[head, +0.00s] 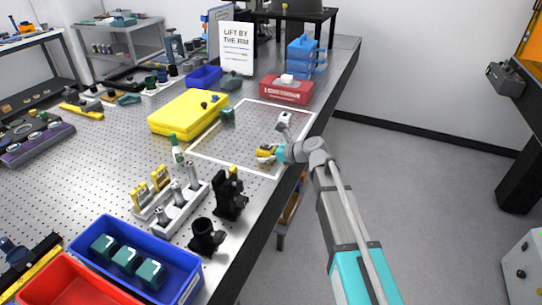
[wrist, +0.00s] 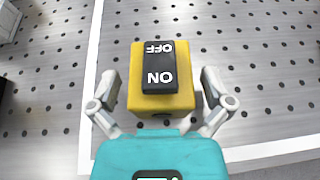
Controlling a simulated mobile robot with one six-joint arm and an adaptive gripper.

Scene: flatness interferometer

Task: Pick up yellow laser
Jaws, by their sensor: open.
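The yellow laser (wrist: 133,90) is a small yellow box with a black switch on top marked OFF and ON. In the wrist view it sits between the two fingers of my gripper (wrist: 161,88), near its teal palm. The fingers are spread, one on each side, and no firm grip shows. In the head view the laser (head: 264,150) is on the perforated table inside a white outlined area, near its right front part, with my gripper (head: 269,155) right at it. My gripper partly hides it there.
A black post mount (head: 230,195) and a black cup-like mount (head: 206,238) stand nearer on the table. A yellow case (head: 188,113) lies left of the outline and a red box (head: 287,90) lies behind it. A small white-grey object (head: 284,118) is inside the outline.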

